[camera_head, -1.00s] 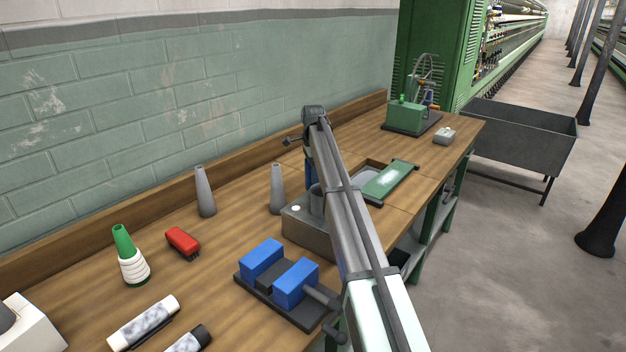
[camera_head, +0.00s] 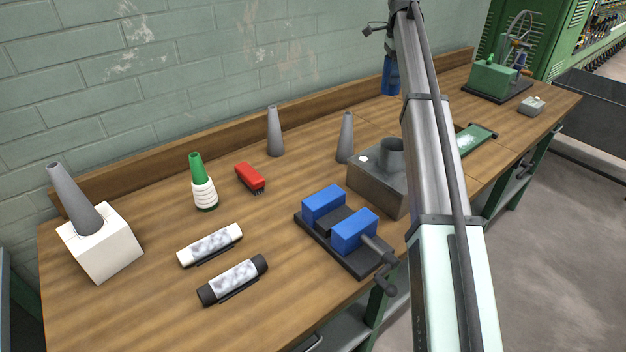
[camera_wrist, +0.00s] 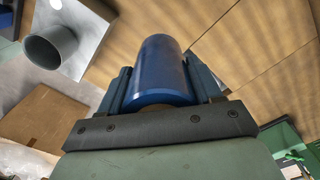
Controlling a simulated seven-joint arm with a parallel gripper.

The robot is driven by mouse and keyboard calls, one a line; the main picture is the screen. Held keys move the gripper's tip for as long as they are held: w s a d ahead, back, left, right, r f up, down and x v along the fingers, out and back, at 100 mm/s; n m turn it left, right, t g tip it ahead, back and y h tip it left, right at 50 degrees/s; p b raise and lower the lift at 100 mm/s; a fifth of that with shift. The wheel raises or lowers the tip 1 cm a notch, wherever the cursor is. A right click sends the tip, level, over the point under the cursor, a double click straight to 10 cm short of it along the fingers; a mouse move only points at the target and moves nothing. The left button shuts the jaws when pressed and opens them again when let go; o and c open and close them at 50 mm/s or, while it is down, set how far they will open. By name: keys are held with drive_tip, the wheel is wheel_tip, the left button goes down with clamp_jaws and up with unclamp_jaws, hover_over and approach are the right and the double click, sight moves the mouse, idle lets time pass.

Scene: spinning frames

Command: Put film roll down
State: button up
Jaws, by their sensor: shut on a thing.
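A dark blue cylinder (camera_wrist: 160,68), taken as the film roll, sits between the two fingers of my gripper (camera_wrist: 162,85) in the wrist view. The gripper is shut on it. In the head view my gripper (camera_head: 391,62) is at the end of the arm, over the back part of the workbench, and the blue roll (camera_head: 390,80) hangs below it. The roll looks upright there and above the wooden top (camera_head: 285,220). My own arm hides part of the bench behind it.
A grey box with a round tube (camera_head: 378,182) stands left of my arm and shows in the wrist view. Bare wood lies around the roll.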

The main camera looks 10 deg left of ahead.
drive_tip(key=s+a+n, duration=0.2)
drive_tip(key=s+a, duration=1.8)
drive_tip(key=a, duration=0.2)
drive_tip(key=shift+w+a+f, duration=0.1)
drive_tip(key=shift+a+f, duration=0.05)
drive_tip(key=shift+f, duration=5.2)
drive_tip(key=shift+a+f, duration=0.15)
drive_tip(key=shift+f, duration=5.15)
drive_tip(key=shift+f, duration=0.15)
drive_tip(key=o, duration=1.2)
wheel_tip(320, 180, up, 12)
drive_tip(key=shift+r, duration=0.2)
